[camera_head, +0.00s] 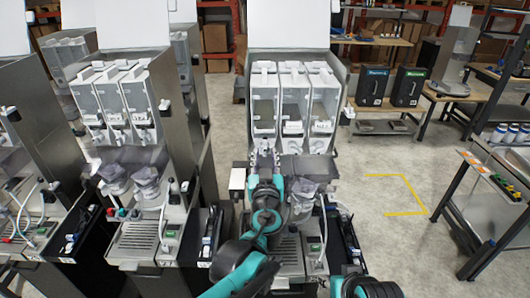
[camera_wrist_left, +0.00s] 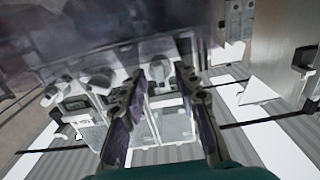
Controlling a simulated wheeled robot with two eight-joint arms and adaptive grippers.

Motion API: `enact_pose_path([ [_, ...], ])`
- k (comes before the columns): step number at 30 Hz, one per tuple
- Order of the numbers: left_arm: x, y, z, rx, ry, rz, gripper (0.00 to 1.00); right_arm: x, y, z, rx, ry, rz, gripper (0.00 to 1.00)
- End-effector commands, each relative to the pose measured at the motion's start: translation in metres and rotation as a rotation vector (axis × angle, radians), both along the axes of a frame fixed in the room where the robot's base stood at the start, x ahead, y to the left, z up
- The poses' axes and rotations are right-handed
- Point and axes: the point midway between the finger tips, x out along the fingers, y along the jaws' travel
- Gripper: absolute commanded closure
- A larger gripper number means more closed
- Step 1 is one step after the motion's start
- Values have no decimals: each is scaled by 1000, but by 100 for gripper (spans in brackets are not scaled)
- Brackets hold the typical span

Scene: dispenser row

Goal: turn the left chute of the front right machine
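The front right machine (camera_head: 340,180) stands in the middle of the head view. It has three clear hoppers side by side, each with a pale chute at its lower front. The left chute (camera_head: 264,128) is under the left hopper (camera_head: 264,100). My left gripper (camera_head: 265,157) is just below and in front of it, fingers pointing up toward it. In the left wrist view the gripper's two dark fingers (camera_wrist_left: 160,75) stand apart with a gap between them. I cannot tell whether they touch the chute. My right gripper is not visible.
A similar machine (camera_head: 165,100) stands to the left. A clear jug (camera_head: 302,190) sits below the hoppers, right of my left arm. A black side bin (camera_head: 345,240) hangs at the machine's right. Floor (camera_head: 380,160) with yellow marking is open to the right, before a metal table (camera_head: 500,165).

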Motion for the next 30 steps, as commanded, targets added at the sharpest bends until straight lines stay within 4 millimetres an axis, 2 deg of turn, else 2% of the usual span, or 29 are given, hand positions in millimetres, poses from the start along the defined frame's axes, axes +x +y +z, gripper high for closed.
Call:
enact_pose_path([
  [6, -51, -1, 0, 0, 0, -3, 69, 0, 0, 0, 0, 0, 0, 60],
  [12, -83, -1, 0, -1, 0, -3, 69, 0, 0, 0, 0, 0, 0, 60],
  [18, -94, 0, -1, -1, 0, -1, 69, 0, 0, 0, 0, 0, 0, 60],
  [30, -94, 0, -1, -1, 1, 0, 69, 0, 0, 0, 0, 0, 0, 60],
])
